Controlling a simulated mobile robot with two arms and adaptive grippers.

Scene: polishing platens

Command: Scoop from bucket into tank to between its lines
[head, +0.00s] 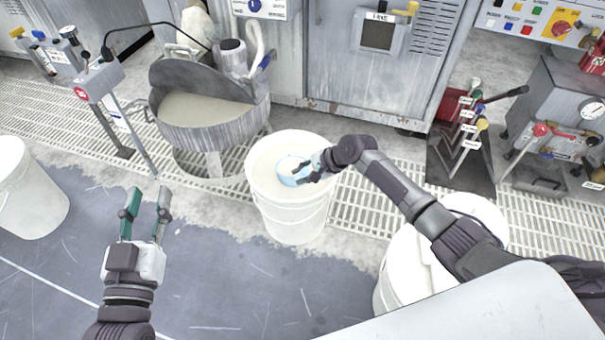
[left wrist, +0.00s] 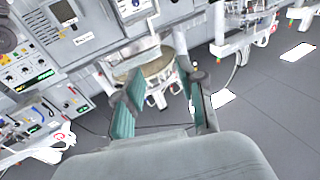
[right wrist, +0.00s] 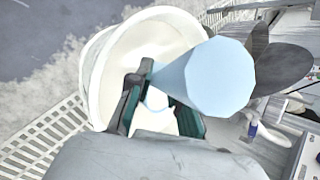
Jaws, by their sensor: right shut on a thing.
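A white bucket (head: 292,222) of milky liquid stands on the floor in the middle of the head view. My right gripper (head: 312,172) is shut on a light blue scoop (head: 288,167) over the bucket's mouth. In the right wrist view the scoop (right wrist: 215,78) is a pale blue cup in front of the bucket (right wrist: 97,75); its contents are hidden there. The round grey metal tank (head: 205,138) stands behind and left of the bucket, holding pale liquid, partly under a raised dark cover. I cannot make out its lines. My left gripper (head: 146,203) is open and empty over the floor.
Another white bucket (head: 25,190) stands at the far left, and a white container (head: 400,268) sits below my right arm. A lever stand (head: 462,150) is at the right. A post with a grey box (head: 97,82) stands left of the tank. Floor at front left is clear.

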